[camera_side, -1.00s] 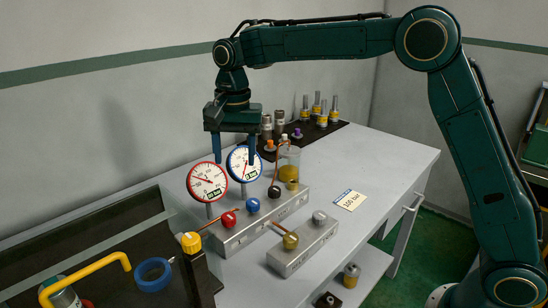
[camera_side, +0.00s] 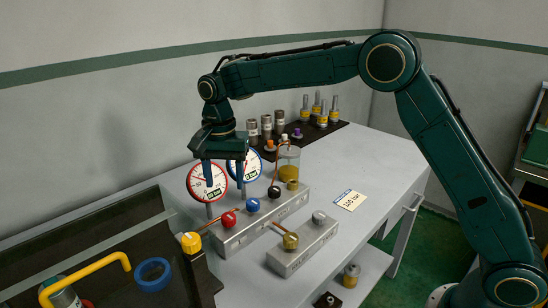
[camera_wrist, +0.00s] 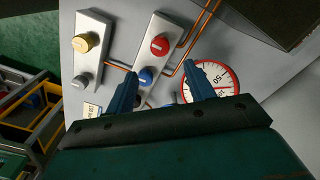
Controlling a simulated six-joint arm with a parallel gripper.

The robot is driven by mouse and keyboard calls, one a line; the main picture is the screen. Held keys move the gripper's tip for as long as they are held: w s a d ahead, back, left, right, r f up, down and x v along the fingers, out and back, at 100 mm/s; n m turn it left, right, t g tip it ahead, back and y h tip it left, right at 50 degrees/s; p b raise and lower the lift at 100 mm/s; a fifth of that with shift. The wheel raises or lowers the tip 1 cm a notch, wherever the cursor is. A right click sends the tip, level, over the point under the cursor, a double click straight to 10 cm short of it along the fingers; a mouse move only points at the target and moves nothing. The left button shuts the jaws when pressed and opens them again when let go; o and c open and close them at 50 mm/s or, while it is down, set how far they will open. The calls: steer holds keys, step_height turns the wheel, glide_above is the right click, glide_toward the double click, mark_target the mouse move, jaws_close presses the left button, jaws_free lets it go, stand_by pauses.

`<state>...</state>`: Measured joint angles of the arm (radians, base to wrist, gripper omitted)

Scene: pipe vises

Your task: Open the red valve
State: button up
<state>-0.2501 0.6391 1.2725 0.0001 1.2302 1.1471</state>
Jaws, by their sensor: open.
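The red valve (camera_side: 229,219) is a round red knob on the front end of a long grey metal block (camera_side: 250,225). In the wrist view the red valve (camera_wrist: 159,44) shows a pale bar across its face and lies just beyond my fingertips. My gripper (camera_side: 224,182) is open and empty, pointing down above and behind the red valve, in front of the gauges. In the wrist view its two fingers (camera_wrist: 160,70) are spread, with the blue knob (camera_wrist: 146,76) seen between them. My gripper does not appear to touch the valve.
The red-rimmed gauge (camera_side: 192,184) and blue-rimmed gauge (camera_side: 251,161) stand close to my fingers. A yellow knob (camera_side: 190,243), a brass knob (camera_side: 290,241), a grey knob (camera_side: 319,217) and copper pipes surround the valve. A beaker (camera_side: 289,168) stands behind. The table is clear near the card (camera_side: 349,200).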

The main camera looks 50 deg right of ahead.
mark_target(228, 216)
step_height(228, 216, down, 10)
steer(key=shift+f, duration=0.1)
stand_by(0.4)
steer(key=c, duration=1)
